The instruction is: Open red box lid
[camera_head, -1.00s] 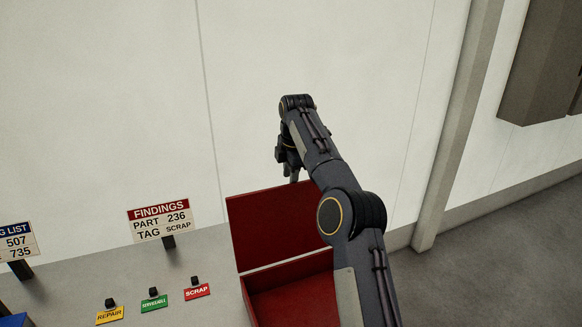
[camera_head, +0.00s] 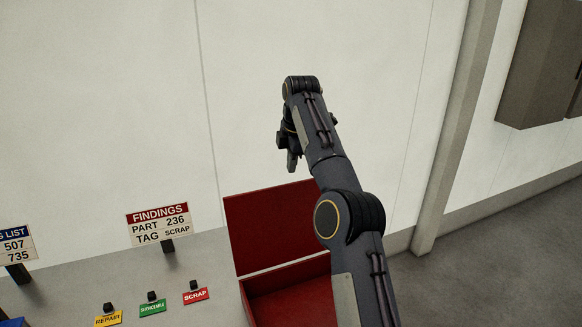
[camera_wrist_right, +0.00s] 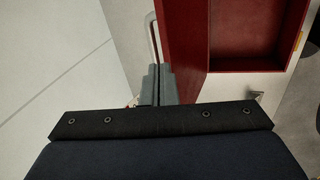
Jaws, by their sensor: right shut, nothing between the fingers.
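The red box (camera_head: 292,300) stands on the grey table with its lid (camera_head: 270,228) raised, standing upright at the back edge. The empty inside of the box shows in the right wrist view (camera_wrist_right: 246,38), with the lid (camera_wrist_right: 180,45) beside it. My right gripper (camera_head: 292,166) is shut and empty, above the lid's top edge and apart from it in the head view. Its fingers (camera_wrist_right: 159,84) also show in the right wrist view, close to the lid. My right arm hides the right part of the box and lid. My left gripper is not in view.
A findings sign (camera_head: 158,222) reads "PART 236 TAG SCRAP". Repair (camera_head: 108,319), serviceable (camera_head: 153,308) and scrap (camera_head: 196,296) tags lie left of the box. A wall (camera_head: 120,100) rises behind the table. A grey post (camera_head: 450,130) stands at right.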

